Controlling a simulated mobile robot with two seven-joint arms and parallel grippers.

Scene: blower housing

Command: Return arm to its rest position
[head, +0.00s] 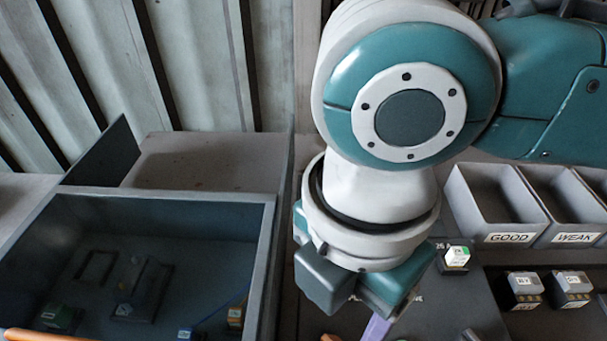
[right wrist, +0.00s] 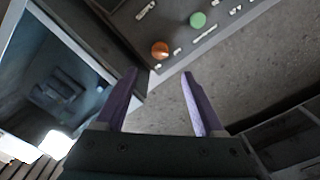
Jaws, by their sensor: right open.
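My right arm (head: 405,110) fills the middle and right of the head view and hangs down in front of the bench. Its gripper (head: 377,328) points down at the bottom edge, mostly hidden by the wrist. In the right wrist view the two purple fingers (right wrist: 163,88) are apart with nothing between them. A panel with an orange button (right wrist: 160,50) and a green button (right wrist: 198,20) lies beyond the fingertips. My left gripper cannot be made out.
A grey open box (head: 268,240) with small parts inside stands left of my right arm. Bins labelled GOOD (head: 508,238) and WEAK (head: 574,237) stand right, behind several battery-like blocks (head: 523,290). A white-green block (head: 457,256) sits close beside the wrist. An orange strip (head: 40,335) shows bottom left.

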